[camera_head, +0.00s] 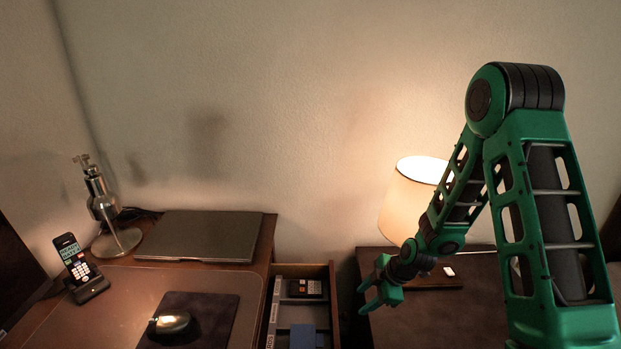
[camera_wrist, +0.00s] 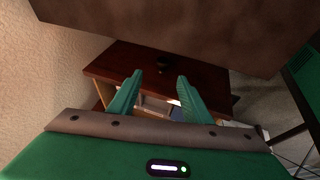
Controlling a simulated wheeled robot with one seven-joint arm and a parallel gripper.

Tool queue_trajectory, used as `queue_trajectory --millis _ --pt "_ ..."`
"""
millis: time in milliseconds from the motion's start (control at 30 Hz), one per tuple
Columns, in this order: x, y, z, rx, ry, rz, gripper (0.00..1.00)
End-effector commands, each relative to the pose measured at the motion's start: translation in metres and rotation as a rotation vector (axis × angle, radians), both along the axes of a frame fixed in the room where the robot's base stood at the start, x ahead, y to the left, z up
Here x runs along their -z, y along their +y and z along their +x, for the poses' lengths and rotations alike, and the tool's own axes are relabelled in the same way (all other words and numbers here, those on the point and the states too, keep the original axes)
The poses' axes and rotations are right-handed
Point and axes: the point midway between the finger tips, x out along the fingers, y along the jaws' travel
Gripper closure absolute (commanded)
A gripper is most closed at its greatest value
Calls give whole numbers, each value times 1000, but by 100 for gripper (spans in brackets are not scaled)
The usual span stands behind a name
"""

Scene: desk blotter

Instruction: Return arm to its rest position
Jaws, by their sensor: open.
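My green arm rises on the right of the head view and bends down at the elbow. My gripper (camera_head: 368,298) hangs between the open drawer and the lamp table, with its fingers pointing down and left. In the wrist view its two green fingers (camera_wrist: 158,95) stand apart with nothing between them. Past the fingertips, the wrist view shows a dark reddish-brown wooden top with an open compartment under it.
An open drawer (camera_head: 333,305) holds a dark device and blue items. A lit lamp (camera_head: 402,205) stands behind my forearm. The desk holds a closed laptop (camera_head: 200,237), a phone (camera_head: 77,262), a mouse (camera_head: 172,322) on a dark pad (camera_head: 215,312), and a metal stand (camera_head: 105,210).

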Motion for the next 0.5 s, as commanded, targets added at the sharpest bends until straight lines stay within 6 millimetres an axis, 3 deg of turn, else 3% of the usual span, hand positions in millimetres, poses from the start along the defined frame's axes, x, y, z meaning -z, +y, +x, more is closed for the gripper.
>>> queue_trajectory --millis 200,500 --pt "-61 -13 -4 173 43 -5 56" --pt "-150 -35 -31 509 113 4 56"
